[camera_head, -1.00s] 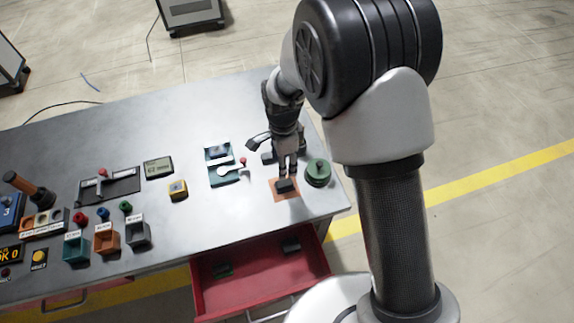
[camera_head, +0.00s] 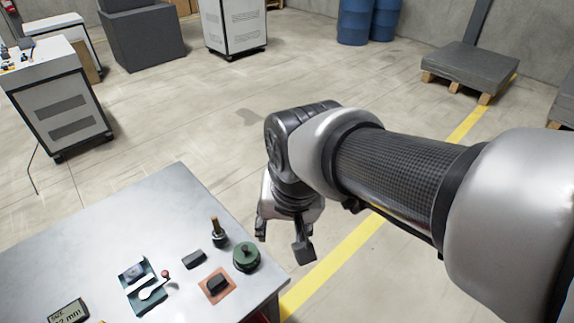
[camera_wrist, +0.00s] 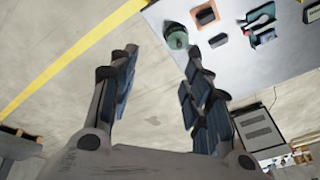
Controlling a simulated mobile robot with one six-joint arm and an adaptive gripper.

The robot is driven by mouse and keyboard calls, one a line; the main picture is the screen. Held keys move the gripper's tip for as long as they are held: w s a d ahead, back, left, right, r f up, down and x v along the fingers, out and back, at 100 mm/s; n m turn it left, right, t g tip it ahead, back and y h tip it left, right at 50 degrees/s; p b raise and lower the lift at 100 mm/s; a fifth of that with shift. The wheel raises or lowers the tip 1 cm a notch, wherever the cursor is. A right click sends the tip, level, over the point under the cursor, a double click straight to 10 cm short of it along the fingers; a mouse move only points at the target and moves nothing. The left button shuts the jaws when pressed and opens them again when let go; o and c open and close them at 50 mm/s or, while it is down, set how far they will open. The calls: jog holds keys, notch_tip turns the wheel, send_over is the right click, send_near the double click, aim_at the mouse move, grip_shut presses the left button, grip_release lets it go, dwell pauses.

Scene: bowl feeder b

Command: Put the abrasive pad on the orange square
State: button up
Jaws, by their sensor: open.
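A dark rectangular block, which looks like the abrasive pad (camera_head: 217,283), lies on the orange square (camera_head: 212,299) near the table's right corner. Orange shows around it on the sides I can see. The pad also shows in the wrist view (camera_wrist: 207,17), on the square's orange patch. My gripper (camera_head: 283,241) is open and empty, beyond the table's right edge and clear of the pad. Its spread fingers also show in the wrist view (camera_wrist: 160,56), with only floor between them.
A green round lidded container (camera_head: 246,257) stands right of the orange square. A second dark block (camera_head: 194,259) and a wooden-handled tool (camera_head: 217,231) are behind it. A teal fixture with a red-knobbed lever (camera_head: 142,286) is to the left.

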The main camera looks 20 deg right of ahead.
jog(key=s+d+r+n+t, duration=0.1)
jog(key=s+d+n, duration=0.3)
jog(key=s, duration=0.5)
jog(key=shift+d+r, duration=0.15)
jog(key=shift+r, duration=0.15)
jog(key=shift+f, duration=0.1)
